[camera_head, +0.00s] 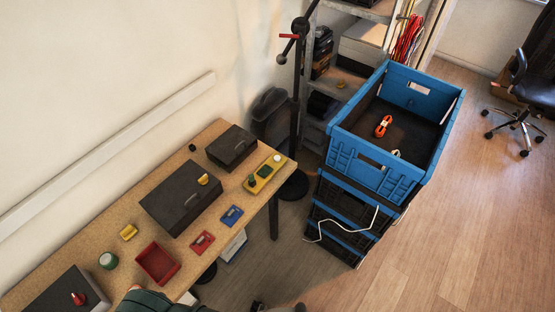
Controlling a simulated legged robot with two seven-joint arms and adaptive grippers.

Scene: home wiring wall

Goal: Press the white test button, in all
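A yellow control box (264,174) lies near the far right end of the wooden workbench. A round white button (277,158) sits at its far end, and a green knob or button (252,180) is at its near end. The white button is uncovered, and nothing touches it. I cannot tell whether it is pressed in. A dark teal rounded part shows at the bottom left edge, and small dark parts show at the bottom middle. I make out no gripper fingers in these parts.
The workbench (60,250) holds dark cases (181,196), (232,147), a red tray (158,262), a red switch (202,242), a blue switch (231,216) and a green-sided roll (108,260). Stacked crates with a blue top crate (365,165) stand right of the bench.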

